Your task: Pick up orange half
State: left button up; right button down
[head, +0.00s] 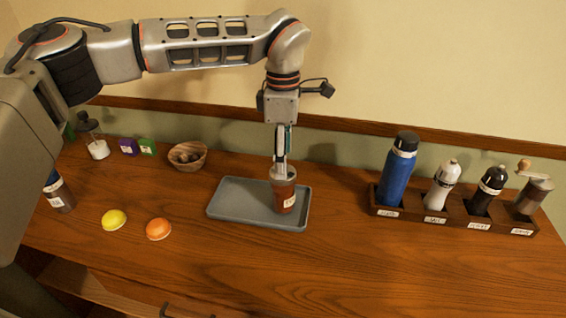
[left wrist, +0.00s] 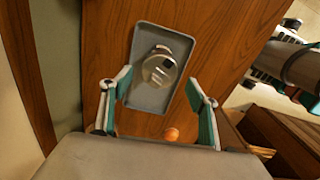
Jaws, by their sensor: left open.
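The orange half (head: 158,229) lies on the wooden counter, left of the grey tray, in the head view. It also shows low in the left wrist view (left wrist: 171,134), between the finger bases. My left gripper (head: 280,160) points down over the tray, well to the right of the orange half. In the left wrist view its two fingers (left wrist: 161,80) are spread apart. A brown cup (head: 285,193) with a lid stands on the tray directly below the gripper; whether the fingers touch it I cannot tell.
A yellow lemon half (head: 114,220) lies left of the orange half. The grey tray (head: 232,214) is mid-counter, with a wooden bowl (head: 188,156) behind it. A rack (head: 455,217) of bottles and grinders stands right. The front counter is clear.

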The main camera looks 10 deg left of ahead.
aim_at(158, 229)
jog(key=k+l, duration=0.25)
jog(key=l, duration=0.15)
jog(key=k+l, duration=0.25)
jog(key=l, duration=0.15)
jog(key=k+l, duration=0.55)
jog(key=l, duration=0.3)
